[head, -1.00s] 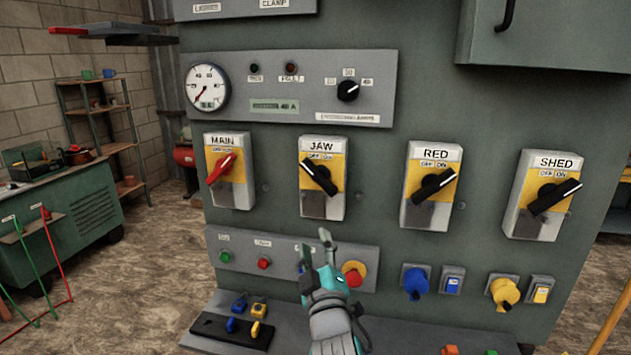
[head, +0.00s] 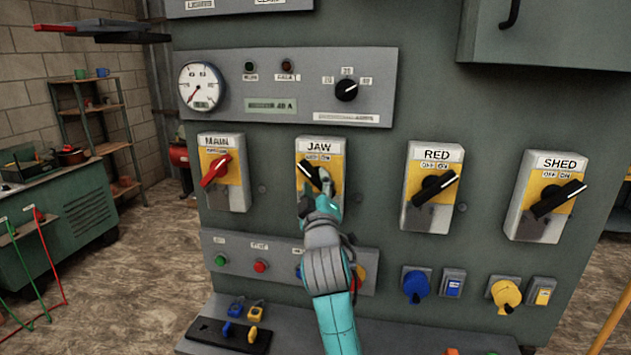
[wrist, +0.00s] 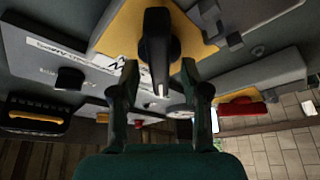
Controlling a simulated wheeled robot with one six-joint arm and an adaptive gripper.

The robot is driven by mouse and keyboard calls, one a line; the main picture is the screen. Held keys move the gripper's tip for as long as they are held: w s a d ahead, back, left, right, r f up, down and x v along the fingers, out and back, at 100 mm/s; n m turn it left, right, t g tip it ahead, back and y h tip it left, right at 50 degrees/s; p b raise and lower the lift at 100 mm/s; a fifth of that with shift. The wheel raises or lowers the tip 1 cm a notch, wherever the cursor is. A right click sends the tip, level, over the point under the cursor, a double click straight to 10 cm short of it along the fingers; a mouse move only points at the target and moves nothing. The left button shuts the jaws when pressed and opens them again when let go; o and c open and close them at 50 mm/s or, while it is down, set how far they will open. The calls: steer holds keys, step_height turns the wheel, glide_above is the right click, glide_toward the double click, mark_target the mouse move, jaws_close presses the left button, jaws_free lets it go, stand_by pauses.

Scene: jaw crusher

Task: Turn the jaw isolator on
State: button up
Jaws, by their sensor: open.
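The jaw isolator (head: 332,200) is a grey and yellow box labelled JAW on the green panel. Its black handle (head: 309,172) slants from upper left to lower right, with the upper end toward the OFF side. My gripper (head: 316,190) is in front of the isolator and hides the lower part of the handle. In the wrist view the black handle (wrist: 158,45) lies just beyond and between the two open fingertips of my gripper (wrist: 159,80). I cannot tell whether the fingers touch it.
The MAIN isolator (head: 222,185) with a red handle is to the left. The RED isolator (head: 432,190) and SHED isolator (head: 545,200) are to the right, black handles slanting up right. A button strip (head: 240,245) and padlock shelf (head: 290,320) lie below.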

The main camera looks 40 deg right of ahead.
steer(key=shift+x, duration=0.8)
steer(key=shift+c, duration=0.3)
jaws_close()
